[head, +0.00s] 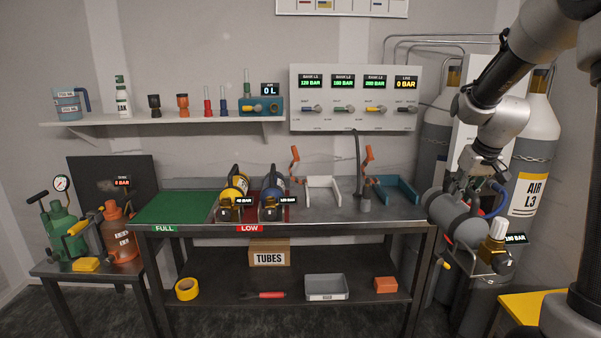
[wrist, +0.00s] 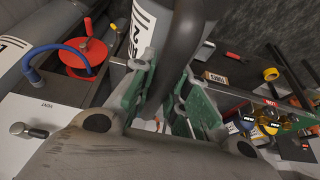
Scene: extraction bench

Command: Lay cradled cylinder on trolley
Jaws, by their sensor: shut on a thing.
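A grey cylinder with dark bands (head: 462,226) hangs tilted at the right end of the bench, its brass valve and white knob (head: 498,230) toward the lower right. My gripper (head: 464,186) is above it and shut on its dark handle. In the wrist view the green finger pads of my gripper (wrist: 165,108) sit on both sides of the dark handle (wrist: 182,50). A display beside the valve reads about 190 BAR. A yellow-topped surface (head: 535,304) stands at the lower right; I cannot tell if it is the trolley.
On the bench, an empty white cradle (head: 322,182) and a teal cradle (head: 402,184) stand left of the cylinder. The green FULL mat (head: 172,207) is clear. Tall AIR cylinders (head: 536,150) stand close behind my gripper.

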